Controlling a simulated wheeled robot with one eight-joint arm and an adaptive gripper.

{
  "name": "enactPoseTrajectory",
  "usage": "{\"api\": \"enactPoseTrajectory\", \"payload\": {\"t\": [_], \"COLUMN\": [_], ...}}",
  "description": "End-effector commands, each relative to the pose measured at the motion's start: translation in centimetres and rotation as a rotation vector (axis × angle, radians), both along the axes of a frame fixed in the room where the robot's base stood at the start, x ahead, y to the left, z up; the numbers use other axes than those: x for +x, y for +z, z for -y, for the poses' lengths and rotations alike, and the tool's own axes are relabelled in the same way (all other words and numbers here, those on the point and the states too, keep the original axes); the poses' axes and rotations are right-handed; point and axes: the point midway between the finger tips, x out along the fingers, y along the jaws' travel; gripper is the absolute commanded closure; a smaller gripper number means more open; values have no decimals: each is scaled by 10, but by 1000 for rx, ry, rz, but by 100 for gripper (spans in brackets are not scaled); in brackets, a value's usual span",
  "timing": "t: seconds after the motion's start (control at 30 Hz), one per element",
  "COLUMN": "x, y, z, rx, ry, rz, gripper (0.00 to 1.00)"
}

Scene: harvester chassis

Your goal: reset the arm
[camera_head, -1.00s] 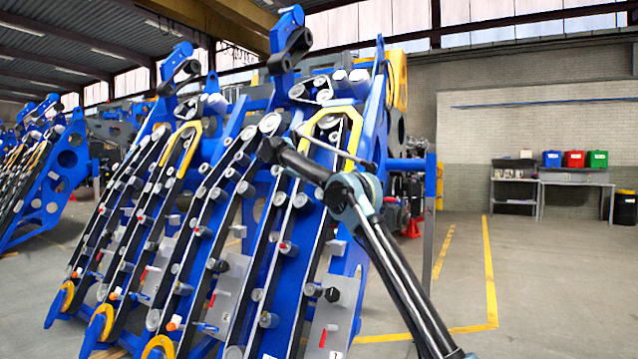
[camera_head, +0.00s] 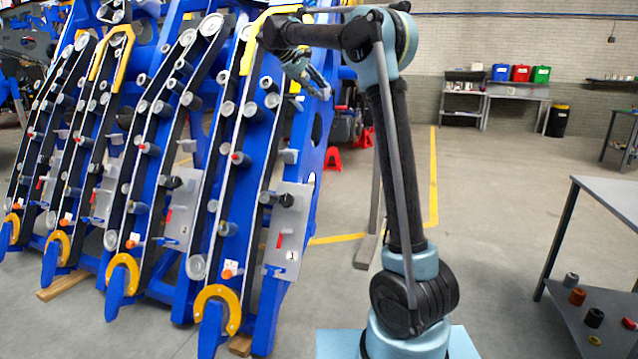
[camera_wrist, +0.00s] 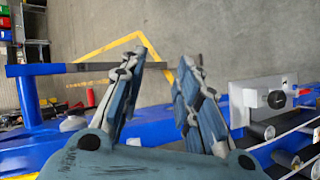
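My gripper (camera_wrist: 161,66) shows in the wrist view with its two blue-grey fingers apart and nothing between them. In the head view my gripper (camera_head: 308,72) is small and partly hidden behind my forearm, beside the right end of the blue harvester chassis (camera_head: 262,185). My arm stands upright from its base, bent at a high elbow, with the forearm reaching left towards the chassis. In the wrist view a blue chassis beam (camera_wrist: 60,150) lies below and behind the fingers. I cannot tell whether the gripper touches the chassis.
A grey table (camera_head: 612,196) with small parts on its lower shelf stands at the right. Blue, red and green bins (camera_head: 521,73) sit on a bench by the far wall. Red stands (camera_head: 333,158) are behind the chassis. The floor between the arm and the table is clear.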

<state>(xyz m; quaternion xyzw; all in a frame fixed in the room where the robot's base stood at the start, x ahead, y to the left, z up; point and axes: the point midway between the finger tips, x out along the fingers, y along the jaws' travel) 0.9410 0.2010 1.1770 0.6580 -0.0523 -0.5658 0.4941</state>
Motion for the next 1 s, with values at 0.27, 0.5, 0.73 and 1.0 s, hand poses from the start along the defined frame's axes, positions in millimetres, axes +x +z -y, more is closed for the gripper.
{"api": "enactPoseTrajectory", "payload": {"t": [0.27,0.5,0.73,1.0], "x": [-64,-127,-191,-270], "y": [-25,-57,-96,-152], "z": [69,117,155,186], "rx": [118,222,323,443], "ry": [-73,-138,-200,-276], "rz": [-23,-33,-39,-36], "gripper": [70,70,70,70]}}
